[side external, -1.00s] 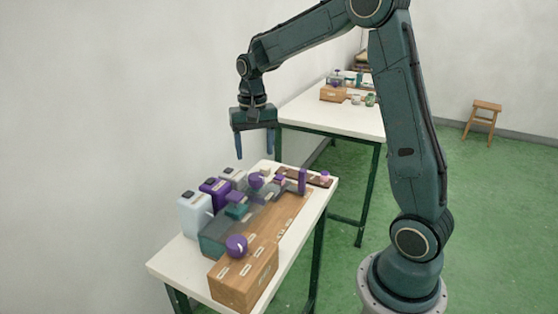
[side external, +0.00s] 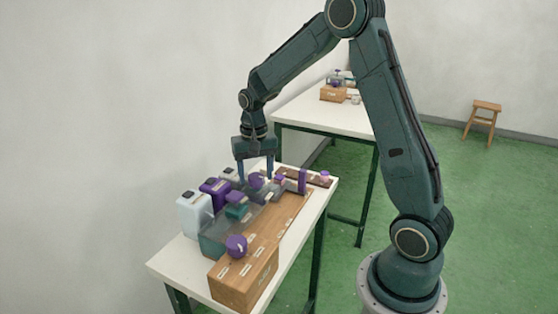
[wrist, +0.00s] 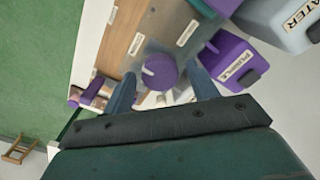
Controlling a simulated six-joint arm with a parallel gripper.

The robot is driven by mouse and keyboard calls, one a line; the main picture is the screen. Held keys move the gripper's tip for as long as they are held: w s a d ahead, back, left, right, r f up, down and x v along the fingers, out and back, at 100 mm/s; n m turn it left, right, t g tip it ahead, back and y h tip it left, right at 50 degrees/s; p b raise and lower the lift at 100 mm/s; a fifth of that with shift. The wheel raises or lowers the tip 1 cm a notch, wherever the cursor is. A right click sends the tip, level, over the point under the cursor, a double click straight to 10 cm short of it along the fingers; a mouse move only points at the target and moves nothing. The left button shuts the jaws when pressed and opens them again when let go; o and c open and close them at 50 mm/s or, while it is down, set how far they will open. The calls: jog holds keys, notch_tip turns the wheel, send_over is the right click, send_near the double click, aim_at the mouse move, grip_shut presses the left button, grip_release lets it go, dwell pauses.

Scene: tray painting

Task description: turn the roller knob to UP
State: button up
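A round purple knob (side external: 256,180) with a pale pointer mark stands on the grey part of the wooden panel. In the wrist view the knob (wrist: 160,72) shows between my two fingertips, with small labels around it too small to read. My gripper (side external: 256,176) points down, open, with one finger on each side of the knob. I see a gap beside the knob and cannot tell whether either finger touches it. A second purple knob (side external: 236,246) sits on the near wooden box. I cannot tell from labels which is the roller knob.
A purple jug (wrist: 232,58) and a pale water jug (side external: 193,213) stand along the table's back edge. An upright purple post (side external: 302,181) stands right of the knob. The white table's (side external: 165,262) near left corner is clear.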

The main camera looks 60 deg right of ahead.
jog(key=c, duration=0.8)
jog(key=shift+n, duration=0.4)
jog(key=n, duration=1.7)
jog(key=shift+r, duration=0.1)
